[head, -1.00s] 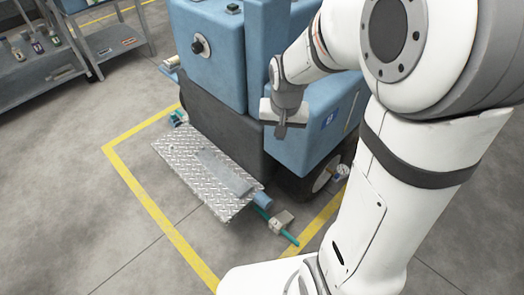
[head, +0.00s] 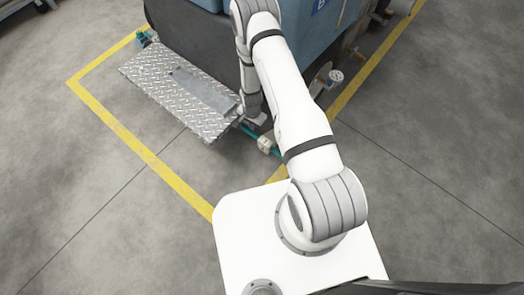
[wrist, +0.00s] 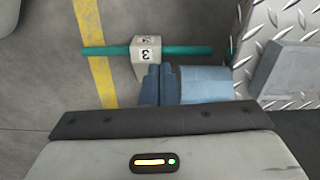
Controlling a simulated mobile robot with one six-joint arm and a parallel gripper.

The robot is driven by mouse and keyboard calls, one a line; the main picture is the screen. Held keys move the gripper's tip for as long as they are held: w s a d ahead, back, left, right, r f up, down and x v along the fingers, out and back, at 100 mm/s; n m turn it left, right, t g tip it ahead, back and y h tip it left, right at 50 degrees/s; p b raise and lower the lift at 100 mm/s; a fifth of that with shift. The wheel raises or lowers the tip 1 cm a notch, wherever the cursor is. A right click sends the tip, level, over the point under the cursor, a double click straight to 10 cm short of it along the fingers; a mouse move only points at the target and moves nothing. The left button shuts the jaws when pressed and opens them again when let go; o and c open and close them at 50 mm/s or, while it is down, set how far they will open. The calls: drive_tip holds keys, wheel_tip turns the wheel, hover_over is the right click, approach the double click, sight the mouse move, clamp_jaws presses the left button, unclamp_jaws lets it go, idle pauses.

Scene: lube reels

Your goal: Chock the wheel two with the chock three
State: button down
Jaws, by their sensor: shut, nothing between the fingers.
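The chock marked 3 (wrist: 147,58) is a pale wedge-like block with a teal rod through it, lying on the floor across the yellow line. It also shows in the head view (head: 265,144), beside the near corner of the tread plate. My gripper (wrist: 160,72) is shut and empty, its fingertips just beside or over the chock's near side; I cannot tell whether they touch it. In the head view my arm hides most of the gripper. A wheel (head: 322,76) of the blue machine shows partly, right of my arm; no number is readable on it.
The diamond tread plate (head: 180,92) juts from the blue machine (head: 200,28), close to the chock. Another teal item (head: 145,38) sits by the plate's far corner.

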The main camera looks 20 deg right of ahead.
sight(267, 143)
drive_tip(key=shift+m, duration=0.5)
drive_tip(key=s+f+b, duration=0.1)
drive_tip(key=f, duration=0.6)
drive_tip(key=s+f+b, duration=0.1)
drive_tip(key=f+b, duration=0.1)
drive_tip(key=f, duration=0.5)
drive_tip(key=s+f+b, duration=0.1)
drive_tip(key=f+b, duration=0.1)
drive_tip(key=f, duration=0.5)
drive_tip(key=shift+s, duration=0.4)
drive_tip(key=shift+w+d+r+b, duration=0.15)
drive_tip(key=shift+w+d+b, duration=0.05)
drive_tip(key=shift+w+d, duration=0.3)
drive_tip(key=shift+w+d+r+b, duration=0.15)
drive_tip(key=shift+w+d, duration=0.25)
drive_tip(key=shift+d, duration=0.2)
drive_tip(key=shift+w+d, duration=0.3)
drive_tip(key=shift+d, duration=0.2)
drive_tip(key=shift+w, duration=0.1)
